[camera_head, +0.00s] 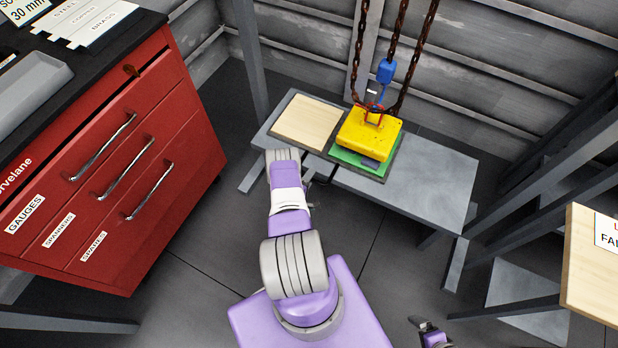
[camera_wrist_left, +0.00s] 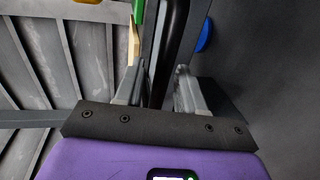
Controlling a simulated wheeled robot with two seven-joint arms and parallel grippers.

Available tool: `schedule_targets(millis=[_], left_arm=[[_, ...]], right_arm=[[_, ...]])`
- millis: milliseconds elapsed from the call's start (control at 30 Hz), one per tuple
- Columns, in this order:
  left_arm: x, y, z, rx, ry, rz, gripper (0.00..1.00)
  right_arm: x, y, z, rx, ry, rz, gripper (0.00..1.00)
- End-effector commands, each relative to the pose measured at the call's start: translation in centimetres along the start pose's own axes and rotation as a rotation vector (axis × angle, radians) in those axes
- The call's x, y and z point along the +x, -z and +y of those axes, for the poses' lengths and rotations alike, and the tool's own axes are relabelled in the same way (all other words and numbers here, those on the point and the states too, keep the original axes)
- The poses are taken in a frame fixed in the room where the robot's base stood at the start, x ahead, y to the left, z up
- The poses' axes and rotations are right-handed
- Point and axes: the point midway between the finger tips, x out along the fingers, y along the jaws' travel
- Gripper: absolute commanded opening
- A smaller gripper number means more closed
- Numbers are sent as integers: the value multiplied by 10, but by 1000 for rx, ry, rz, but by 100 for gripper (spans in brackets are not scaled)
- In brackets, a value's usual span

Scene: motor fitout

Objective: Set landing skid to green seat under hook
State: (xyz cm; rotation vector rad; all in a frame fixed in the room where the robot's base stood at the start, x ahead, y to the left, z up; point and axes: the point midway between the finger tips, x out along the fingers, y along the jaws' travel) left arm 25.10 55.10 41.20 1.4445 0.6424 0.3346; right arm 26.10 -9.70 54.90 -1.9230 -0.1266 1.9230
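I make out no separate landing skid. My left gripper (camera_head: 318,172) is at the bench's near edge, mostly hidden by my arm. In the left wrist view its fingers (camera_wrist_left: 158,92) stand apart with a dark bar-like strip between them; nothing is clearly gripped. A small purple and black part at the lower right seems to be my right gripper (camera_head: 431,334).
The grey bench (camera_head: 425,190) is bare at its right end. A wooden pad (camera_head: 307,122) lies left of the green seat. A red drawer cabinet (camera_head: 120,170) stands at the left, a wooden-topped table (camera_head: 592,265) at the right. A blue round thing (camera_wrist_left: 204,37) shows in the wrist view.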

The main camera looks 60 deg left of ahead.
Motion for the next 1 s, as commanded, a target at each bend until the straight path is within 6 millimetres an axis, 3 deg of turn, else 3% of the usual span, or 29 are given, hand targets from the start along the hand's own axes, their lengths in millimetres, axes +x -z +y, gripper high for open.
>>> schedule_targets(millis=[500,1000], left_arm=[[-70,2,1,0,2,4,39],[-75,1,0,1,0,3,39]], right_arm=[[-23,-1,-9,0,0,0,100],[-24,-1,-9,0,0,0,100]])
